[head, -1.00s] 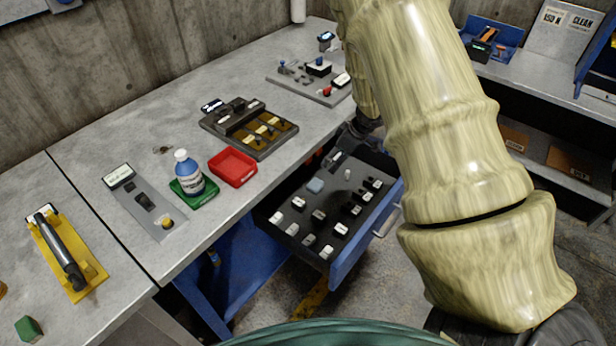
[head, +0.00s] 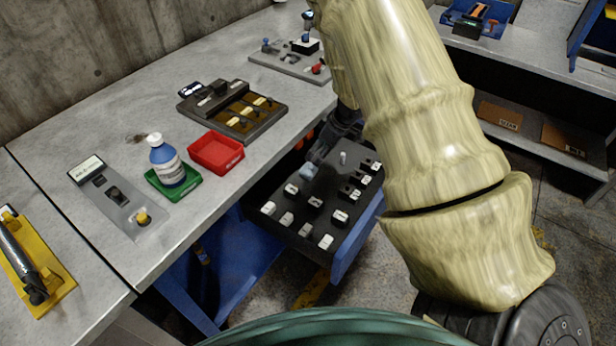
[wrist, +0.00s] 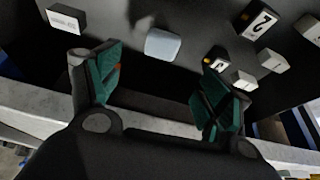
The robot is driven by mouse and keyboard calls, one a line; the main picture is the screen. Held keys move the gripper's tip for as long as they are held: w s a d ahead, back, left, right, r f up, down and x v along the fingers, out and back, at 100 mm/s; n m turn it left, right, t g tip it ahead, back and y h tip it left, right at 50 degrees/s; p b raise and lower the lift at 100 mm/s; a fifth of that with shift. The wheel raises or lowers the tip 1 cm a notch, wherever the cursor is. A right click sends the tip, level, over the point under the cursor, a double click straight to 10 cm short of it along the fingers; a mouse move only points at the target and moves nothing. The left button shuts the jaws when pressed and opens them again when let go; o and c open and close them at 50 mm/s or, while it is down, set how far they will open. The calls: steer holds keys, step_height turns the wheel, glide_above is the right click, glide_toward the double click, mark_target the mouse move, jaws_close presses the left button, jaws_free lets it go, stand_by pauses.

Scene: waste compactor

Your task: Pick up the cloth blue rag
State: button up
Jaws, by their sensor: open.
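The blue rag (head: 309,170) is a small light blue folded block. It lies in the open drawer (head: 345,250) among labelled pieces, near the drawer's back left part. In the wrist view the rag (wrist: 162,44) lies ahead of the fingers, roughly between their lines and left of centre. My gripper (wrist: 162,92) is open with green-padded fingers and nothing between them. In the head view my gripper (head: 325,150) is dark and small, over the back of the drawer close to the rag. I cannot tell its exact height above the rag.
Numbered and labelled blocks (head: 316,203) stand around the rag in the drawer. The workbench edge runs close beside the drawer.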

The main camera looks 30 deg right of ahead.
mark_target(309, 169)
steer(key=shift+p+x, duration=0.45)
steer(key=shift+x, duration=5.05)
steer(key=shift+s+f, duration=0.1)
steer(key=shift+c, duration=0.2)
steer(key=c, duration=1)
